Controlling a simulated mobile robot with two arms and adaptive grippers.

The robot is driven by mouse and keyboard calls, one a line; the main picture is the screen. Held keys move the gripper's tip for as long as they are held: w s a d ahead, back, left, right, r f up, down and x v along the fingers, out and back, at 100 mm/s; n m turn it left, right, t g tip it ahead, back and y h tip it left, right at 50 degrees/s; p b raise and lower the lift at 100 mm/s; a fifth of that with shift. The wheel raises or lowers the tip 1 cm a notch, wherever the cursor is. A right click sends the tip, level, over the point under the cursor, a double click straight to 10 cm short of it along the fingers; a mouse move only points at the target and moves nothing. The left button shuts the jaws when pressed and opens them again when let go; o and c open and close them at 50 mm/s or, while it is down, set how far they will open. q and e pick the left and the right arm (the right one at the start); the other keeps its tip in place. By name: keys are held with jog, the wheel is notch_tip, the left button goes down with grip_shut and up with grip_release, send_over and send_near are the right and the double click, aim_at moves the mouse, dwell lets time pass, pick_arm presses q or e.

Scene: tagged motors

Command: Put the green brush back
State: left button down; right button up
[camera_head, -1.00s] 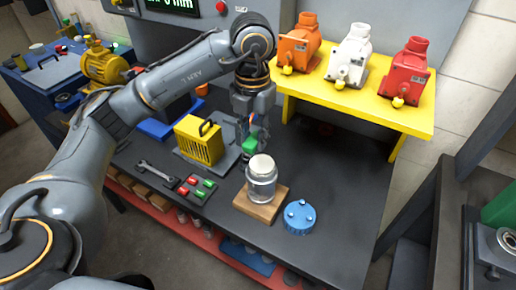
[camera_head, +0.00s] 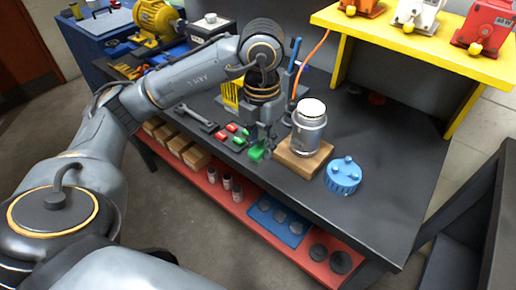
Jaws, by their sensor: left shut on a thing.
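The green brush (camera_head: 256,154) is a small green block at the fingertips of my left gripper (camera_head: 263,146), which is shut on it. It is close to the right end of a small dark holder (camera_head: 229,145) with red and green blocks in it. The brush looks just above or at the bench top; I cannot tell whether it touches. The gripper body hides part of the brush and the bench behind it. My right gripper is not in view.
A metal canister (camera_head: 308,128) stands on a wooden block (camera_head: 304,158), right of my left gripper. A blue cap (camera_head: 343,176) lies beside it. A wrench (camera_head: 196,116) lies left of the holder. A yellow shelf (camera_head: 425,40) with motors rises behind. The bench's right part is clear.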

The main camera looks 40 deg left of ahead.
pick_arm(q)
jog(key=w+a+f+p, duration=0.1)
jog(key=w+a+f, duration=0.1)
jog(key=w, duration=0.1)
jog(key=w+a+f+p, duration=0.1)
jog(key=w+a+f, duration=0.1)
jog(key=w+f, duration=0.1)
jog(key=w+a+f, duration=0.2)
jog(key=w+f, duration=0.1)
jog(key=shift+w+a+p, duration=0.25)
jog(key=shift+w+p, duration=0.05)
jog(key=shift+p, duration=0.1)
jog(key=shift+w+a+f, duration=0.25)
jog(key=shift+w+f, duration=0.15)
jog(key=shift+f, duration=0.15)
notch_tip(320, 180, down, 3)
jog(key=shift+w+p, duration=0.1)
jog(key=shift+p, duration=0.7)
jog(key=shift+f, duration=0.15)
jog(key=shift+f, duration=0.1)
jog(key=shift+f, duration=0.15)
jog(key=c, duration=1.3)
grip_release()
jog(key=shift+c, duration=0.2)
